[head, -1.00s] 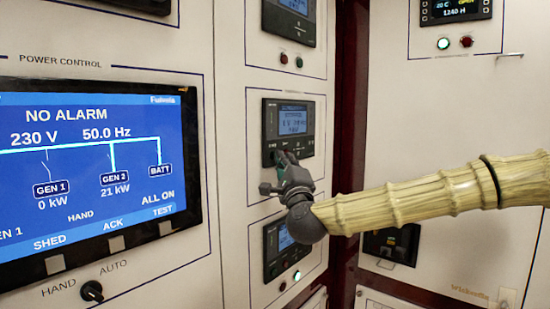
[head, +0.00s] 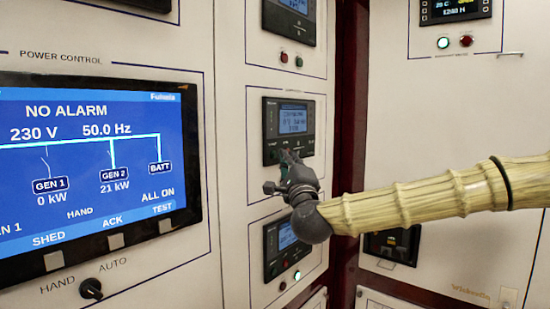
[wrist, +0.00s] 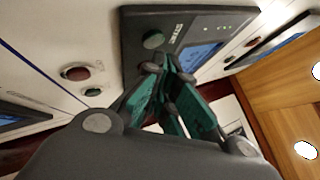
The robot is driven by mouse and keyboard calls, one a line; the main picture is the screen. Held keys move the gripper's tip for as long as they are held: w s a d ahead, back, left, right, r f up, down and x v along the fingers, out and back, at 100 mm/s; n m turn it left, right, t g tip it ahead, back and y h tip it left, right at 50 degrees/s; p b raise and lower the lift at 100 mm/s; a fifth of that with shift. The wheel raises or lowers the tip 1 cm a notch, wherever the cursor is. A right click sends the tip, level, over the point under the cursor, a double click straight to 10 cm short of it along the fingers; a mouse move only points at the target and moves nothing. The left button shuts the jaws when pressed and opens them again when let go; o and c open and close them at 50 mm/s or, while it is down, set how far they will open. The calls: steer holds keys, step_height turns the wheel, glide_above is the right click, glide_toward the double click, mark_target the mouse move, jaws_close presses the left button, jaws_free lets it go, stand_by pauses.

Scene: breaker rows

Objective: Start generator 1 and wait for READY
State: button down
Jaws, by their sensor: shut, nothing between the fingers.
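The power screen (head: 90,165) at left in the head view reads NO ALARM, 230 V and 50.0 Hz. It shows GEN 1 at 0 kW and GEN 2 at 21 kW, with HAND below. My gripper (head: 285,154) is shut and empty at the lower edge of the middle controller (head: 309,128), whose small text I cannot read well. I cannot tell whether the fingertips touch the panel.
The HAND/AUTO knob (head: 91,289) is below the power screen. Other controllers stand above (head: 289,20) and below (head: 288,246) the middle one, the lower partly covered by my gripper. A red button (wrist: 75,74) shows in the wrist view. A white cabinet (head: 455,110) is at right.

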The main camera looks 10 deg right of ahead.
steer(key=shift+s+d, duration=0.1)
stand_by(0.3)
steer(key=s+d, duration=0.1)
steer(key=s, duration=0.1)
steer(key=s+d+b, duration=0.1)
steer(key=s+d, duration=0.1)
stand_by(0.5)
steer(key=shift+w, duration=0.1)
stand_by(0.4)
